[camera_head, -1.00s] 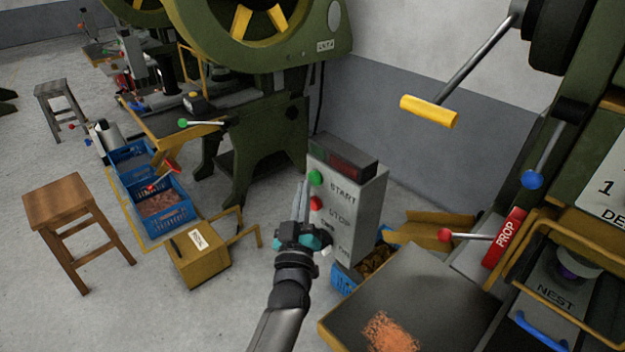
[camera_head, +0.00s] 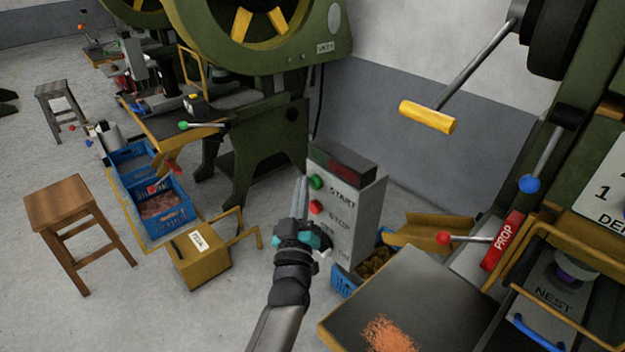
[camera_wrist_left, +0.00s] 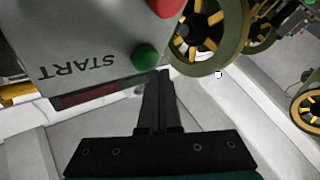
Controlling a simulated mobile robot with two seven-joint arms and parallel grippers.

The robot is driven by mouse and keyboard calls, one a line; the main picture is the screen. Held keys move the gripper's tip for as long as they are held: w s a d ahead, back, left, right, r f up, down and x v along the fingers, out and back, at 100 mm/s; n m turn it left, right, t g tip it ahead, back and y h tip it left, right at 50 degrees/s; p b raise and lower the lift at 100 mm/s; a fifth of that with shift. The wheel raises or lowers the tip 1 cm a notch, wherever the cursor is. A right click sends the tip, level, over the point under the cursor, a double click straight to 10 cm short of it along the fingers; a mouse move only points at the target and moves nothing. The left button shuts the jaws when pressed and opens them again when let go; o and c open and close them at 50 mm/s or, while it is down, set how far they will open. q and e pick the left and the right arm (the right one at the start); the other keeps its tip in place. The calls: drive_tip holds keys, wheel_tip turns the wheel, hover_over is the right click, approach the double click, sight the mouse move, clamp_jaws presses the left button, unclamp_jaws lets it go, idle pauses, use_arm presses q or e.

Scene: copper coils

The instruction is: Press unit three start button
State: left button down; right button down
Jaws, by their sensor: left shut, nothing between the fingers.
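A grey control box (camera_head: 357,220) stands upright in the middle of the head view. It has a green button (camera_head: 316,182) beside the word START and a red button (camera_head: 316,207) beside the word STOP. A dark display (camera_head: 342,163) sits along its top. My left gripper (camera_head: 303,181) is shut and empty, its tips just left of the green button. In the left wrist view the fingertips (camera_wrist_left: 160,74) are very close to the green button (camera_wrist_left: 145,57), which shows whole. I cannot tell if they touch it. My right gripper is not in view.
A green press (camera_head: 262,120) stands behind the box. A grey table (camera_head: 440,300) with copper-coloured pieces lies to the right. A yellow-handled lever (camera_head: 428,116) hangs above right. Blue crates (camera_head: 178,222), a yellow box (camera_head: 200,262) and a wooden stool (camera_head: 62,205) stand left.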

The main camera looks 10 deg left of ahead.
use_arm(q)
drive_tip(key=shift+s+d+f, duration=0.15)
drive_tip(key=shift+s+d, duration=0.4)
drive_tip(key=shift+s, duration=0.05)
drive_tip(key=shift+p, duration=0.3)
drive_tip(key=s+a+p, duration=0.1)
drive_tip(key=s, duration=0.1)
drive_tip(key=s+a+p, duration=0.1)
drive_tip(key=a, duration=0.1)
drive_tip(key=shift+s+a, duration=0.2)
drive_tip(key=shift+s, duration=0.2)
